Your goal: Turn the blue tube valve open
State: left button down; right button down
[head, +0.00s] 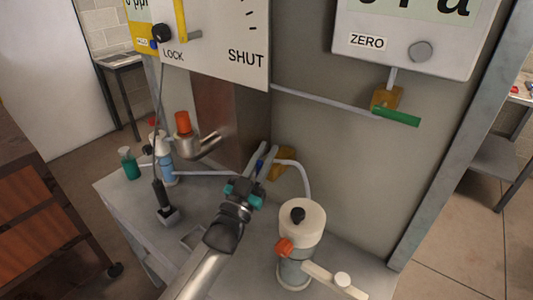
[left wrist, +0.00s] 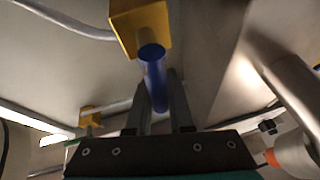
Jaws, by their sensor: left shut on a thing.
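The blue tube valve has a blue handle (left wrist: 153,68) on a yellow brass body (left wrist: 138,22) in the left wrist view. In the head view the brass body (head: 281,163) sits low by the grey panel, with a pale tube running from it. A bit of the blue handle (head: 260,164) shows between my fingers. My left gripper (head: 268,152) reaches in from below. In the left wrist view its two fingers (left wrist: 160,88) are closed on the blue handle, one on each side. Their contact faces are partly hidden. My right gripper is not in view.
A white-capped canister (head: 301,220) with an orange knob stands right of my left arm. A green-handled valve (head: 396,116) is higher on the panel. Several bottles and an orange-capped fitting (head: 183,125) stand left on the grey bench (head: 120,195). A SHUT/LOCK plate (head: 225,40) hangs above.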

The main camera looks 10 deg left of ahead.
pick_arm(q)
jog(key=c, duration=0.8)
grip_release()
jog(key=v, duration=1.5)
jog(key=shift+s+b, duration=0.2)
jog(key=shift+b, duration=0.1)
jog(key=shift+f, duration=0.1)
